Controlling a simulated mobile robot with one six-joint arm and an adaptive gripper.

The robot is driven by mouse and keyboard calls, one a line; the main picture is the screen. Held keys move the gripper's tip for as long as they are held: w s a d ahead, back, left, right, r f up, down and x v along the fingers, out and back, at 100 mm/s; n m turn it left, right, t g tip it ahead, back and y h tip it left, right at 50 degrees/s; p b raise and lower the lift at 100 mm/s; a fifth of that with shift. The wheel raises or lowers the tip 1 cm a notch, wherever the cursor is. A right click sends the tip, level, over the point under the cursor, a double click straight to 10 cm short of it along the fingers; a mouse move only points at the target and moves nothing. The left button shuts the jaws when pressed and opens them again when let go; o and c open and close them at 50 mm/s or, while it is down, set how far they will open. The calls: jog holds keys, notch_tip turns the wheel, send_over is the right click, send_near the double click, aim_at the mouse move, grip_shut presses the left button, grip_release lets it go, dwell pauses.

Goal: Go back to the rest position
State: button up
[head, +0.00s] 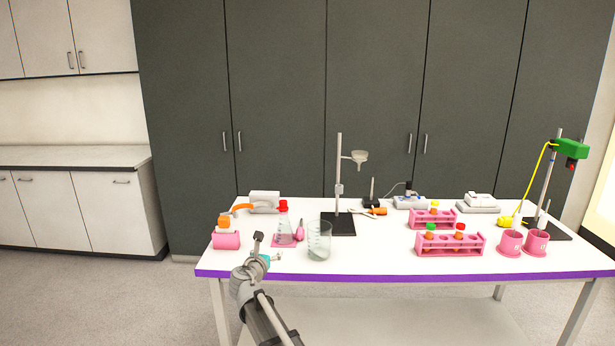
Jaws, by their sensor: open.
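My gripper (268,247) is in the head view at the front left of the white table (380,262). Its fingers are spread apart, and nothing shows between them. The exact gap between the gripper and the tabletop cannot be told from this view.
A pink holder (226,240) stands left of my gripper. Pink tube racks (450,245) and pink mugs (511,243) stand at the right. A ring stand (339,190) rises mid-table. Dark cabinets (280,90) close off the back. Floor (120,300) is clear at left.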

jog(key=s+d+f+m+g+h+p, duration=0.1)
jog(key=s+d+f+m+g, duration=0.25)
jog(key=d+m, duration=0.35)
jog(key=s+d+f+m+g+h+p, duration=0.1)
jog(key=s+d+f+m+g, duration=0.15)
jog(key=s+d+m, duration=0.4)
jog(key=s+d+f+m+g, duration=0.25)
jog(key=d+m, duration=0.25)
jog(key=d, duration=0.4)
jog(key=s+d+f+m+g+y+p, duration=0.1)
jog(key=s+d+m+g+y, duration=0.1)
jog(key=s+m, duration=0.5)
jog(key=s+d+f+m+g+y+p, duration=0.1)
jog(key=s+d+f+m+g+y, duration=0.1)
jog(key=s+d+m+g, duration=0.3)
jog(key=shift+s+m+y, duration=0.8)
jog(key=shift+s+m, duration=0.65)
jog(key=shift+s, duration=1.45)
jog(key=shift+g, duration=0.25)
